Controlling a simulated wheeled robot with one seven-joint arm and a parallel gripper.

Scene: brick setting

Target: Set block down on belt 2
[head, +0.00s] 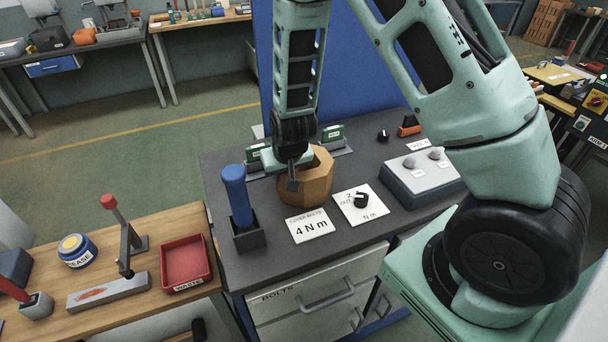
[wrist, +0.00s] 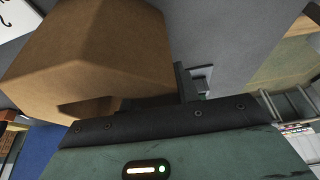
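A brown, many-sided wooden block (head: 316,180) is at the dark grey workbench top in the head view. It fills the upper left of the wrist view (wrist: 90,50). My gripper (head: 293,176) is at the block's left side, pointing down, with a dark finger in front of the block. In the wrist view a dark finger (wrist: 185,84) is against or close beside the block's right side. The other finger is not clearly seen, so I cannot tell whether the gripper is shut on the block. I cannot make out a belt in either view.
On the dark bench (head: 270,262) are a blue-handled tool in a holder (head: 237,195), a "4 N m" card (head: 311,226), a dial card (head: 361,204) and a grey knob box (head: 420,174). A red waste tray (head: 186,262) is on the wooden bench at left.

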